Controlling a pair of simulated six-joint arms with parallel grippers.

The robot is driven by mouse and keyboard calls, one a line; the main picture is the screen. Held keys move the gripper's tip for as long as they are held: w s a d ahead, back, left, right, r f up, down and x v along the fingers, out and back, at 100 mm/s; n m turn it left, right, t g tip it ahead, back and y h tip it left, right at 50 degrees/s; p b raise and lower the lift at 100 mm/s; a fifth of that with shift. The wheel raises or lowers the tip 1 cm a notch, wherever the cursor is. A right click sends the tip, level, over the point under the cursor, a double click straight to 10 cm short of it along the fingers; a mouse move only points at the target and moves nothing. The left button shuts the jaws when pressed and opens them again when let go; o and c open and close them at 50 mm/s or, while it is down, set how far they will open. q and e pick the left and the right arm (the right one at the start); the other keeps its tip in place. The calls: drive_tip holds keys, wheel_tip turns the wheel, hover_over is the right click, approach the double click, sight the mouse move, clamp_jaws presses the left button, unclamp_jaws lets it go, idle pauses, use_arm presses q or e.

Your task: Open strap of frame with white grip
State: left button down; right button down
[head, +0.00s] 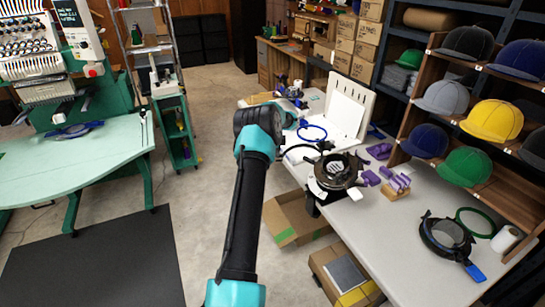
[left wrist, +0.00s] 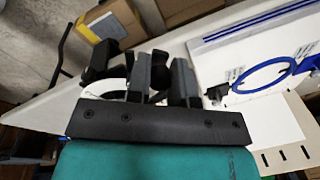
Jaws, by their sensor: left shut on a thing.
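A round black frame (head: 447,235) with a blue grip lies at the table's right front. My right gripper is not in view.
A round black fixture (head: 335,170) stands at the table's near edge. A blue hoop (head: 312,132) lies by a white board (head: 346,108); the hoop also shows in the left wrist view (left wrist: 238,85). Purple items (head: 379,151), a green hoop (head: 476,222) and a cap shelf (head: 415,105) are nearby.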

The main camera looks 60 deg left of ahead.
use_arm(q)
drive_tip(key=shift+w+a+m, duration=0.6)
drive_tip(key=shift+w+a, duration=0.15)
drive_tip(key=shift+a, duration=0.1)
drive_tip(key=c, duration=1)
unclamp_jaws()
drive_tip(key=shift+r, duration=0.1)
wheel_tip(320, 180, up, 17)
drive_tip(key=s+d, duration=0.1)
drive_tip(key=s, duration=0.1)
drive_tip(key=shift+s, duration=0.3)
drive_tip(key=shift+w+d, duration=0.1)
